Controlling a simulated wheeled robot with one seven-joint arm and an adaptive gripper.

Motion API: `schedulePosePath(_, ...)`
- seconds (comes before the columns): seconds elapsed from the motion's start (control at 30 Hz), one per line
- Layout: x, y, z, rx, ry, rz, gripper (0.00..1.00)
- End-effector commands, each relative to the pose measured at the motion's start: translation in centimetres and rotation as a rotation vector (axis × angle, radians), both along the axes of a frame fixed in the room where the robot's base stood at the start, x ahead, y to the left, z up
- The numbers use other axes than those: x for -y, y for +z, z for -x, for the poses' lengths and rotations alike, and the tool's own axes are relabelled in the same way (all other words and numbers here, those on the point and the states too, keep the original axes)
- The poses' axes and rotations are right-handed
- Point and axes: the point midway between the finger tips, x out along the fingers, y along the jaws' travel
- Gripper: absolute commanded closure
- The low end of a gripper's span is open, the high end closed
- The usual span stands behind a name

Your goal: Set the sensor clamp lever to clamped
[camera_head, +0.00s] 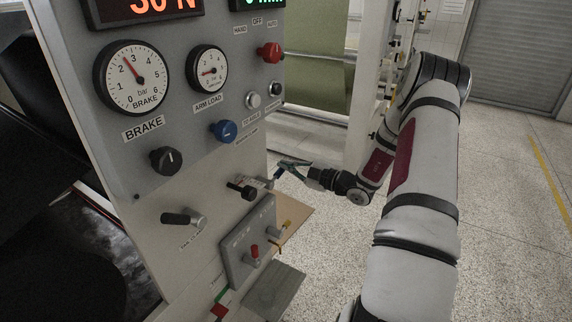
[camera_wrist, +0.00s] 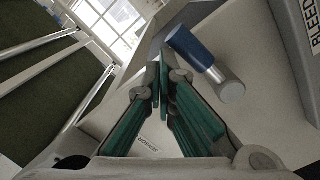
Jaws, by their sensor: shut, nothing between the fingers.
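In the head view a small blue part (camera_head: 277,174) shows at the panel's right edge, by my fingertips. My gripper (camera_head: 282,165) is shut and empty, its green-padded fingers together. In the wrist view the fingertips (camera_wrist: 163,65) are just left of the blue grip; whether they touch it I cannot tell.
A lever with a black grip (camera_head: 241,190) is left of my gripper, and another black-gripped lever (camera_head: 180,218) is lower left. A grey box with a red toggle (camera_head: 254,251) is below. Gauges and knobs fill the upper panel (camera_head: 180,100). The floor (camera_head: 500,220) at right is clear.

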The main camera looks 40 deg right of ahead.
Motion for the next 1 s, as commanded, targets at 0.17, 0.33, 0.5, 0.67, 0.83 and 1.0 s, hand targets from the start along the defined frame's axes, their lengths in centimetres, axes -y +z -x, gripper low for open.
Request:
schedulePosePath(0.17,0.41,-0.55,-0.1,0.0,-0.002,0.001,1.0)
schedulePosePath(0.33,0.52,-0.79,-0.14,0.0,-0.002,0.0,1.0)
schedulePosePath(0.5,0.54,-0.89,-0.15,-0.001,-0.002,0.0,1.0)
schedulePosePath(0.67,0.54,-0.89,-0.15,-0.001,-0.002,0.0,1.0)
schedulePosePath(0.83,0.52,-0.88,-0.15,-0.001,-0.001,0.0,1.0)
schedulePosePath(1.0,0.42,-0.79,0.28,-0.002,0.0,-0.001,1.0)
